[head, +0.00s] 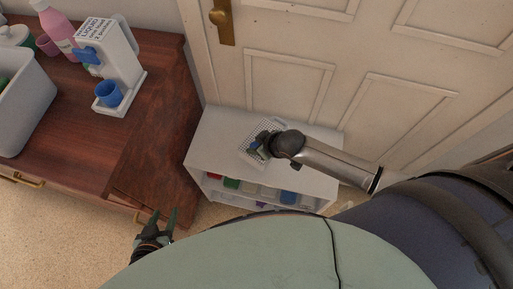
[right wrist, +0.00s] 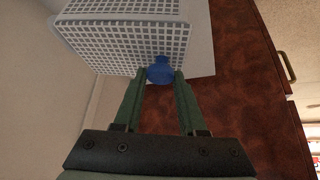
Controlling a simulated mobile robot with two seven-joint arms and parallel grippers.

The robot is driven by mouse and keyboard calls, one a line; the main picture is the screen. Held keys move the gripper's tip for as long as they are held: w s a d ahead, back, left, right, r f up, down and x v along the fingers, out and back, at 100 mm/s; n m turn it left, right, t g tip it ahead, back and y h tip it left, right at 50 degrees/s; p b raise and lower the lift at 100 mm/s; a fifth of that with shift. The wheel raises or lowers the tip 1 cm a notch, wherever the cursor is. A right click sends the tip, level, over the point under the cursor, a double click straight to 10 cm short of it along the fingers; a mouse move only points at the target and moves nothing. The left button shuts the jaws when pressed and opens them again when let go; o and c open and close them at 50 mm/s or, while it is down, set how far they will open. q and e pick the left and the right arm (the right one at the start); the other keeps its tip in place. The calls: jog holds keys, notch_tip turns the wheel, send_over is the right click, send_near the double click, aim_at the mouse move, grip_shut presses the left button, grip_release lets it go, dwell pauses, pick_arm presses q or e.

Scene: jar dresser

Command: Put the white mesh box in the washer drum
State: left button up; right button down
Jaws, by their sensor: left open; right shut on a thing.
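The white mesh box (head: 250,153) sits at the white shelf unit's top in the head view; its grid face (right wrist: 115,42) fills the upper left of the right wrist view. My right gripper (head: 260,147) is over the box. Whether the fingers also touch the box, I cannot tell. My left gripper (head: 163,222) is open and empty, low beside the dresser's front corner. No washer drum is in view.
The white shelf unit (head: 215,127) holds several coloured things below its top and stands against a door (head: 290,85). The brown dresser (head: 160,125) bears a dispenser (head: 119,58), a blue cup (head: 109,94), a pink bottle (head: 57,29) and a grey bin (head: 28,105). Carpet lies in front.

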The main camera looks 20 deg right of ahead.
aim_at(247, 159)
jog(key=shift+w+d+f, duration=0.1)
jog(key=shift+w+f, duration=0.15)
jog(key=shift+f, duration=0.2)
jog(key=f+b, duration=0.2)
jog(key=b, duration=0.1)
jog(key=f+b, duration=0.1)
jog(key=shift+w+d+f, duration=0.1)
jog(key=shift+w+f, duration=0.15)
jog(key=shift+f, duration=0.1)
pick_arm(q)
notch_tip(247, 159, down, 5)
pick_arm(e)
jog(key=shift+r, duration=0.1)
jog(key=shift+c, duration=2.4)
grip_release()
pick_arm(q)
jog(key=shift+r, duration=0.1)
pick_arm(e)
jog(key=shift+s, duration=0.1)
